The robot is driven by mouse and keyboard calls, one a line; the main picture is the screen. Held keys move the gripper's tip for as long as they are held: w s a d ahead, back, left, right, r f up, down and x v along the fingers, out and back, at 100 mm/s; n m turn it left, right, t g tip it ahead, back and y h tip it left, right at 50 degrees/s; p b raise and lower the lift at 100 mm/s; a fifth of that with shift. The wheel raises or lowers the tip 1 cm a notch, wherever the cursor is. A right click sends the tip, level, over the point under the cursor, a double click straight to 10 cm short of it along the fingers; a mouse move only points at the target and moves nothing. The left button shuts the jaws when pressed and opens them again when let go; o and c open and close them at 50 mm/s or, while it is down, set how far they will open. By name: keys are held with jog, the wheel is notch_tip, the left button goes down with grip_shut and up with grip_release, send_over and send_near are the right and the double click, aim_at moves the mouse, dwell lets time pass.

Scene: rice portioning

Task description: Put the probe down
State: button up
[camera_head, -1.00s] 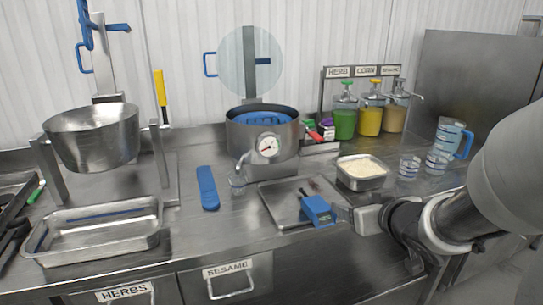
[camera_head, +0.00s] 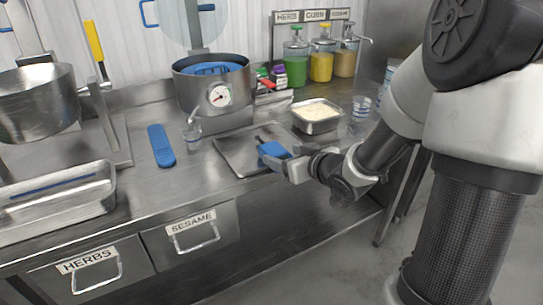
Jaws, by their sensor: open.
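The probe, a blue body (camera_head: 272,149) with a thin dark end (camera_head: 259,139), is over the right part of the shallow metal tray (camera_head: 232,157). It looks low at the tray, but I cannot tell whether it rests fully on it. My gripper (camera_head: 286,160) is open right at the near right side of the blue body. The fingertips are small and partly hidden behind the probe, so any touching cannot be made out.
A metal pan of rice (camera_head: 317,113) stands behind the gripper, with clear cups (camera_head: 361,107) to its right. A pot with a dial (camera_head: 212,88) stands behind the tray. A blue flat utensil (camera_head: 161,146) lies left. The counter's front edge is close.

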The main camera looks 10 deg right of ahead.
aim_at(276, 151)
jog(key=shift+r+b+x, duration=0.1)
jog(key=shift+b+x, duration=0.45)
jog(key=shift+x, duration=1.2)
jog(key=shift+r+b+x, duration=0.15)
jog(key=shift+b+x, duration=0.35)
jog(key=shift+x, duration=1.3)
jog(key=shift+a, duration=0.15)
jog(key=c, duration=1.3)
